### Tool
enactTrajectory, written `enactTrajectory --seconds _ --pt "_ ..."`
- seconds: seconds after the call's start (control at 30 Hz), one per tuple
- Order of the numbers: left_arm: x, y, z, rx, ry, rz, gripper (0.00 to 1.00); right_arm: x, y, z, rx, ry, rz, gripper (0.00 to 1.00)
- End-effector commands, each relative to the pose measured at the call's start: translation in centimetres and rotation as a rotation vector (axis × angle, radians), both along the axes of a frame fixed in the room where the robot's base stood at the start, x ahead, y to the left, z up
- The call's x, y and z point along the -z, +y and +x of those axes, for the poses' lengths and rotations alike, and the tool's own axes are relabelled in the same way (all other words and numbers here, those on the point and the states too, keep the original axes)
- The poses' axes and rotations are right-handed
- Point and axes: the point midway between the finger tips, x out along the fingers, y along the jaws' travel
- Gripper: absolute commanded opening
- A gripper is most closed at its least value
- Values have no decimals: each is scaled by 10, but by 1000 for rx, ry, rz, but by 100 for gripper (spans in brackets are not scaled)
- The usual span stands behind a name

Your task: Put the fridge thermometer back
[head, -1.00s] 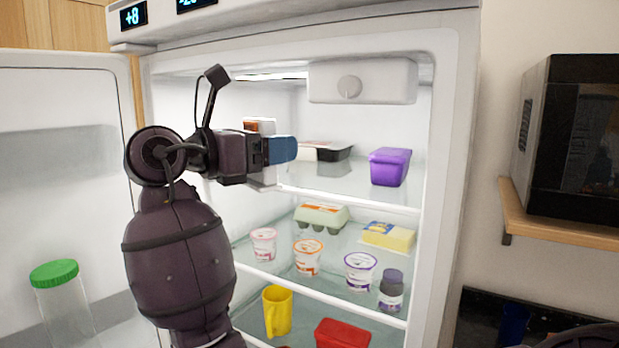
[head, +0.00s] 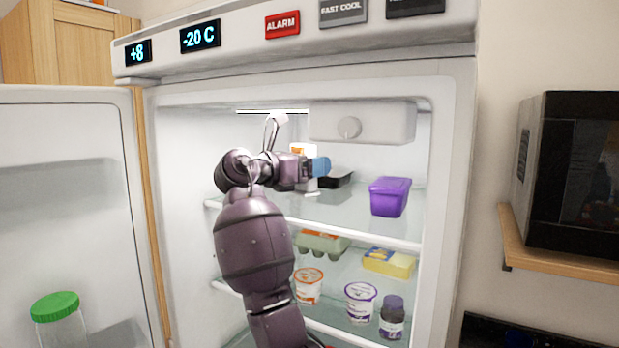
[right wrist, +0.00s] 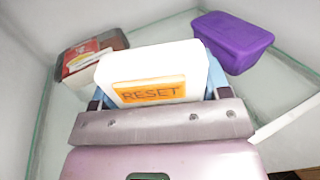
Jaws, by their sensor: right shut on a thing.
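The fridge thermometer is a white block with an orange RESET label, in the right wrist view (right wrist: 152,80) and partly behind my gripper in the head view (head: 311,151). My right gripper (head: 321,167) is shut on it, with a blue finger on each side. It is inside the open fridge, over the upper glass shelf (head: 345,215), left of the purple tub. I cannot tell whether the thermometer touches the shelf. My left gripper is not in view.
A purple lidded tub (head: 390,197) stands on the right of the upper shelf. A black tray (head: 340,180) lies behind my gripper. The fridge's door (head: 65,190) is open at left.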

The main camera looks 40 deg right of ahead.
Motion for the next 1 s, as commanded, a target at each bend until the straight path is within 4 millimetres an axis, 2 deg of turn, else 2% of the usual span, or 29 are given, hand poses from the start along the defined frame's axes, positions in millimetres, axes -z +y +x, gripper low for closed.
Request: enactTrajectory --seconds 0.17,0.4,0.8,0.83,1.0 --pt "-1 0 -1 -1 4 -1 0 7 -3 2 -1 4 0 41" --pt "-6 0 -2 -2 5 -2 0 34 -2 2 -1 3 -1 41" --pt "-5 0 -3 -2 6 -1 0 39 -2 2 -1 1 0 41" --pt "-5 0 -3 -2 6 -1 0 39 -2 2 -1 1 0 71" --pt "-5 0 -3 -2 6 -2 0 39 -2 2 -1 1 0 95"
